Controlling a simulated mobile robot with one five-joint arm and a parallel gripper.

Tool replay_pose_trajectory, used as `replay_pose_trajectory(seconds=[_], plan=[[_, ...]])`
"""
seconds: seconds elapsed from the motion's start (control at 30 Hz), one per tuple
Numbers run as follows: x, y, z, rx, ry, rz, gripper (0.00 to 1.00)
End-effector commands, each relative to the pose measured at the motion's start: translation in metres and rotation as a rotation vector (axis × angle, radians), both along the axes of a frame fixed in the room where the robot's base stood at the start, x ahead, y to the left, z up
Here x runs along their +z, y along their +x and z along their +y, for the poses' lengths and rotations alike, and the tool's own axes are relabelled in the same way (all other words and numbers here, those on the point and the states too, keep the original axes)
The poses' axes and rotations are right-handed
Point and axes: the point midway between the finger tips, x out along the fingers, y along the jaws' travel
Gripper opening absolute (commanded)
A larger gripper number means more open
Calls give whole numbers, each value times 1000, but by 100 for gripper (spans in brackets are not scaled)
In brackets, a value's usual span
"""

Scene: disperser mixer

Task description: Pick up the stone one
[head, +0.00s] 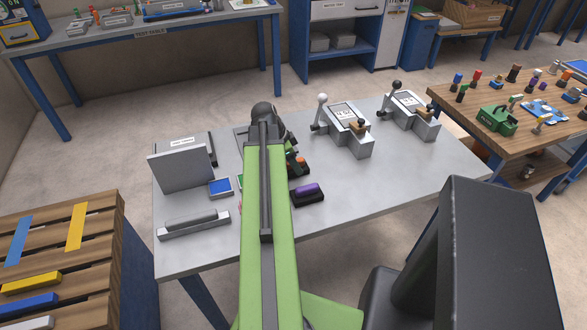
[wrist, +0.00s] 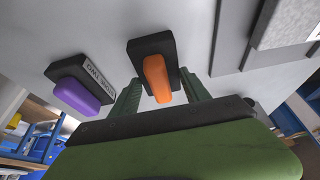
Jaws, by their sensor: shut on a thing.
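An orange-handled block with a black base (wrist: 150,48) is in the upper middle of the wrist view. My gripper (wrist: 160,90) has its green fingers on either side of the orange handle (wrist: 157,78) and is shut on it. In the head view the orange handle (head: 302,161) shows just right of my arm, which hides most of the gripper. A similar block with a purple handle (wrist: 77,97) and a white label is to the left in the wrist view; it also shows in the head view (head: 307,190).
The grey table (head: 350,205) also holds a blue pad (head: 220,187), an upright grey plate (head: 181,171), a long grey bar (head: 194,223) and two lever devices (head: 343,128) (head: 410,110). The table's front right is clear.

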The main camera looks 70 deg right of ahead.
Motion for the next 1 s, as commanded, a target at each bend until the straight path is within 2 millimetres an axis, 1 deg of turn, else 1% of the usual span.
replay_pose_trajectory(seconds=[0.03, 0.1, 0.3, 0.4, 0.57, 0.83, 1.0], plan=[[0, 0, 0, 0, 0, 0, 7], [0, 0, 0, 0, 1, -1, 0], [0, 1, 0, 1, 0, 0, 0], [4, 1, 1, 1, 0, 0, 0], [18, 2, 1, 4, 0, 0, 0], [48, 6, 3, 11, 0, 0, 0], [58, 0, 20, 14, 0, 0, 0]])
